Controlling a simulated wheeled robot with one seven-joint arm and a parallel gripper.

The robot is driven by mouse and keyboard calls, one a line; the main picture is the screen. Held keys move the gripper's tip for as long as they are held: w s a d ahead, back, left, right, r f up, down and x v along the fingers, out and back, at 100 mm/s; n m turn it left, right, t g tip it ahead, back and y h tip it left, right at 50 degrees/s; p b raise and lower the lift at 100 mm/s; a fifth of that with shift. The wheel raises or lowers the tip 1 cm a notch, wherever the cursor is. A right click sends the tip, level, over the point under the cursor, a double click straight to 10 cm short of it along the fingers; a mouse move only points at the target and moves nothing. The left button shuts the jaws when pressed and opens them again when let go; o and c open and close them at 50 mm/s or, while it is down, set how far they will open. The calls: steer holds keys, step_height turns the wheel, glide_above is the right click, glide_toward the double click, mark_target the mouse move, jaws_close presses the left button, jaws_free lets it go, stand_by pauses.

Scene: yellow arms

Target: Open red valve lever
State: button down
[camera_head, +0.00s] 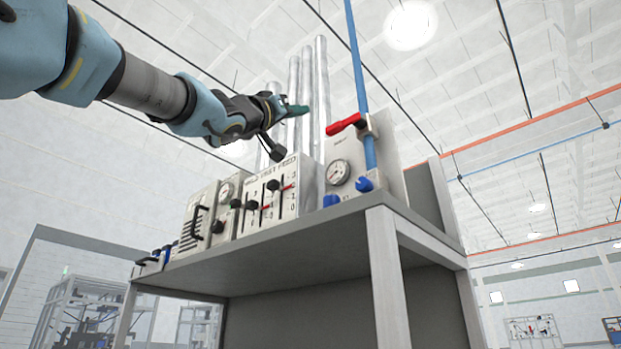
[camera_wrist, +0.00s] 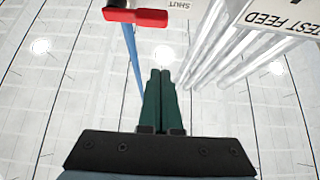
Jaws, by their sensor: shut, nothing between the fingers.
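The red valve lever (camera_head: 346,125) sits on a blue vertical pipe (camera_head: 369,151) at the right of the bench-top panels. In the head view it points left from the pipe, roughly level. In the wrist view the red lever (camera_wrist: 136,17) shows at the top, left of centre, beside a panel lettered "SHUT". My gripper (camera_head: 300,110) is left of the lever in the head view, apart from it and above the panels. In the wrist view its green fingers (camera_wrist: 160,75) are together and empty. My gripper does not touch the lever.
A grey bench (camera_head: 290,232) carries the panels. The test feed panel (camera_head: 270,200) has knobs and sliders and stands below my gripper. Silver vertical pipes (camera_head: 320,80) rise behind my gripper. A gauge (camera_head: 338,172) and blue knobs sit near the blue pipe.

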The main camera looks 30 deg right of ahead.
mark_target(345, 126)
steer(key=p+x, duration=0.5)
steer(key=x, duration=0.4)
steer(key=f+b, duration=0.1)
steer(key=f, duration=0.1)
steer(key=f+b, duration=0.2)
steer(key=shift+w+d, duration=0.2)
steer(key=shift+d, duration=0.05)
